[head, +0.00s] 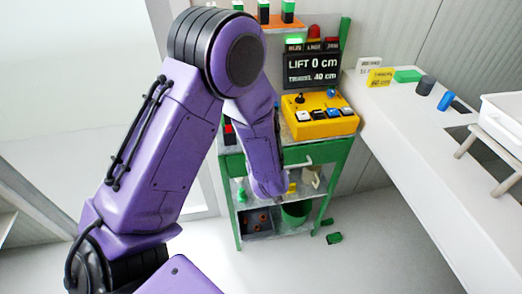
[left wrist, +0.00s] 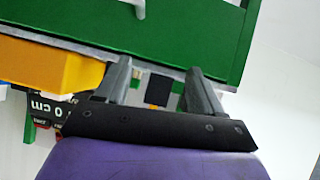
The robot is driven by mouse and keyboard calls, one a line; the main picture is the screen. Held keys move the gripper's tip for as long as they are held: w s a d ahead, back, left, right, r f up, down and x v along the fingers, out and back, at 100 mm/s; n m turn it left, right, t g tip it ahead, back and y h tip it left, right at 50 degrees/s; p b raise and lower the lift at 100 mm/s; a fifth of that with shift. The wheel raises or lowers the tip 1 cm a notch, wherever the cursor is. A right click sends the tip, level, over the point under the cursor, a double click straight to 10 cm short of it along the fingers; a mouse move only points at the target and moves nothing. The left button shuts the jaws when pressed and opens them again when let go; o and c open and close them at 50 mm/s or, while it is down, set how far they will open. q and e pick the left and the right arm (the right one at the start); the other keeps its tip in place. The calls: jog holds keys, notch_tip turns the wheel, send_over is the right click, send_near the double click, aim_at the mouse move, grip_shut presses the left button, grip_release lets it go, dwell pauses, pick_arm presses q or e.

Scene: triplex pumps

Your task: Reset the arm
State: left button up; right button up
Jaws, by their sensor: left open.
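My purple left arm (head: 165,150) rises from the lower left of the head view, bends at a high elbow and comes down in front of the green cart (head: 325,168). Its gripper cannot be made out in the head view. Beyond the fingers are the cart's green panel (left wrist: 160,30) and the edge of the yellow control box (left wrist: 45,62). My right gripper is in neither view.
The yellow control box (head: 318,128) with buttons stands on the cart below a "LIFT 0 cm" display (head: 313,70). A green bin (head: 295,214) sits on a lower shelf. A white counter (head: 420,130) with a white tray (head: 505,115) runs along the right. The floor at lower right is mostly clear.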

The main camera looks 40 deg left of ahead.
pick_arm(q)
jog(key=shift+s+d+f, duration=0.1)
jog(key=shift+s+f, duration=0.2)
jog(key=shift+f, duration=0.5)
